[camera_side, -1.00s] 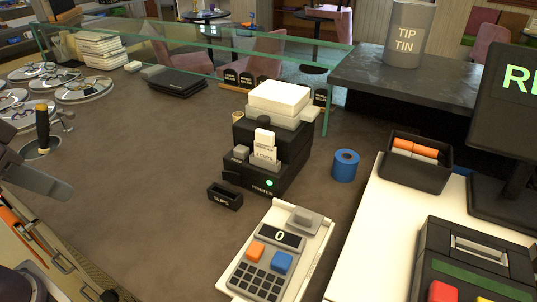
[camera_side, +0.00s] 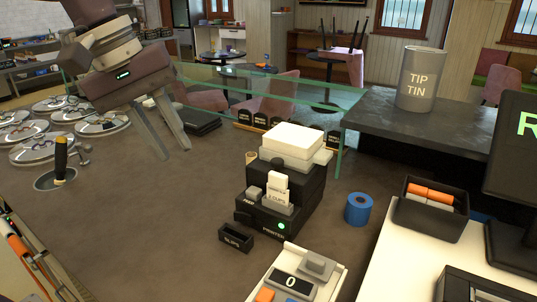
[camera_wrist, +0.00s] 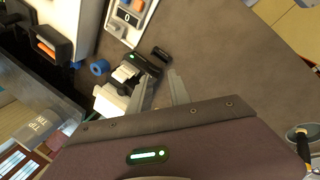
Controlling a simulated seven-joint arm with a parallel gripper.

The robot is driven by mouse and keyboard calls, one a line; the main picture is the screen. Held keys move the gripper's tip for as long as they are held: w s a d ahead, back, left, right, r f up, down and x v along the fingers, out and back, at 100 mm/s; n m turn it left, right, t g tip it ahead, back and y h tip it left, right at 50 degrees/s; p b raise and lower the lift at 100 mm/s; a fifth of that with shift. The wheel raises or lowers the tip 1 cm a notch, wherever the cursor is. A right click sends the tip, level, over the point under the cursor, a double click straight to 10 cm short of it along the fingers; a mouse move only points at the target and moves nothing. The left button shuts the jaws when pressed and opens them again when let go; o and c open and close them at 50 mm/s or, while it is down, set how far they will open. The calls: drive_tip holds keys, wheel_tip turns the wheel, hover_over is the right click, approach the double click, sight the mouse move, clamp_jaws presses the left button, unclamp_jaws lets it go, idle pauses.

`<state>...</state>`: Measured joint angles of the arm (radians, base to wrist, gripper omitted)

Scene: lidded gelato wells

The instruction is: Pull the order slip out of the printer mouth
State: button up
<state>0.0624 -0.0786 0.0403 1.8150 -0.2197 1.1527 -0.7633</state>
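The printer (camera_side: 301,197) is a black box with a white block on top and a green light, standing mid-counter. The order slip (camera_side: 278,194), small, white and printed, stands upright in its mouth. In the wrist view the printer (camera_wrist: 150,66) is beyond my fingers, with the slip (camera_wrist: 123,73) small and partly unclear. My gripper (camera_side: 174,154) is open and empty, its two fingers pointing down above the counter, to the left of the printer and well apart from it. It also shows in the wrist view (camera_wrist: 160,88).
A black tray (camera_side: 236,238) sits in front of the printer, and a blue roll (camera_side: 359,209) to its right. Lidded wells (camera_side: 45,147) and an upright black handle (camera_side: 61,155) are at left. A glass screen (camera_side: 260,80) runs behind.

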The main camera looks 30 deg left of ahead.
sight(277, 173)
drive_tip(key=w+d+f+n+g+h, duration=0.1)
drive_tip(key=w+d+f+n+g, duration=0.2)
drive_tip(key=w, duration=0.4)
drive_tip(key=w+d+f+n+h, duration=0.1)
drive_tip(key=w+d+f+n, duration=0.3)
drive_tip(key=w, duration=0.4)
drive_tip(key=shift+n, duration=0.9)
drive_tip(key=x, duration=0.6)
drive_tip(key=shift+w+d+f, duration=0.1)
drive_tip(key=shift+w+d, duration=0.15)
drive_tip(key=shift+d, duration=0.2)
clamp_jaws()
drive_tip(key=shift+r, duration=2.55)
